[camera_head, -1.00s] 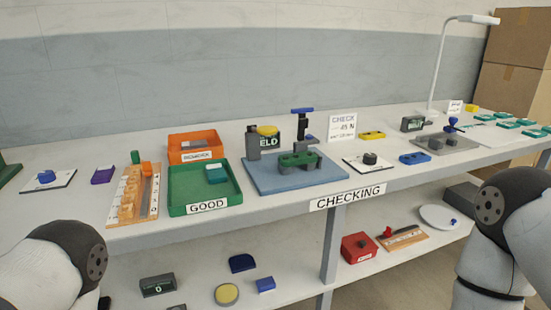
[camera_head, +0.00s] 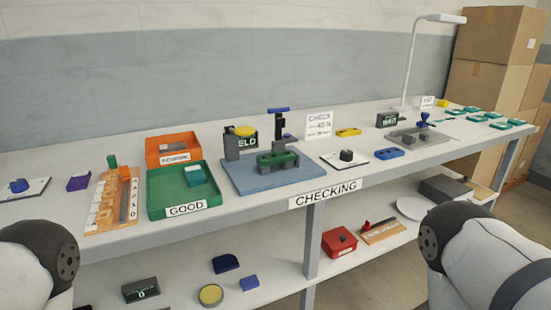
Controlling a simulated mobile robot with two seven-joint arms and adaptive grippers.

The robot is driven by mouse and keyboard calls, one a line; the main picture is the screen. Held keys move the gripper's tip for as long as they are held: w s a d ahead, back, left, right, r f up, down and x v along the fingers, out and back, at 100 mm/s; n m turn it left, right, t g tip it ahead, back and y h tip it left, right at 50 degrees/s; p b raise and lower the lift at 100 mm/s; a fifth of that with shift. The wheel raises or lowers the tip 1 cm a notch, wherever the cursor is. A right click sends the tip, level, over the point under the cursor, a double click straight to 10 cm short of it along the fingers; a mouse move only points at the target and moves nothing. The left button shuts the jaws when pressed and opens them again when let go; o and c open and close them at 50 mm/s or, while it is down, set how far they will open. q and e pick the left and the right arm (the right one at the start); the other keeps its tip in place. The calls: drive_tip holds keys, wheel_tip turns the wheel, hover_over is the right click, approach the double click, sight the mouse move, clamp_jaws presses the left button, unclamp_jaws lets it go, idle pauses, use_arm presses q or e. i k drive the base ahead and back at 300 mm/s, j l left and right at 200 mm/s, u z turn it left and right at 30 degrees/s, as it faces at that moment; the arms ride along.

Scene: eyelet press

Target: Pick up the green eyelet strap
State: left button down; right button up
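A green strap-like piece (camera_head: 278,160) sits in the dark press fixture on the blue base plate (camera_head: 246,184), at the middle of the bench. A teal-green piece (camera_head: 195,176) lies in the green GOOD tray (camera_head: 159,211). Several more green straps (camera_head: 495,116) lie at the far right end of the bench. The frames do not show which one the task means. Only parts of my two arms show, at the lower left and lower right. Neither of my grippers is in view.
An orange bin (camera_head: 172,146) stands behind the GOOD tray, with a wooden rack (camera_head: 110,202) left of it. A yellow strap (camera_head: 348,132), a blue strap (camera_head: 389,153) and a lamp (camera_head: 409,75) are farther right. A lower shelf (camera_head: 185,284) holds a red box (camera_head: 339,242).

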sight(274, 157)
drive_tip(key=l+u, duration=0.2)
drive_tip(key=l, duration=0.3)
drive_tip(key=k+l+u, duration=0.1)
drive_tip(key=l+u, duration=0.15)
drive_tip(key=l, duration=0.25)
drive_tip(key=k+l+u, duration=0.2)
drive_tip(key=l, duration=0.3)
drive_tip(key=i, duration=0.1)
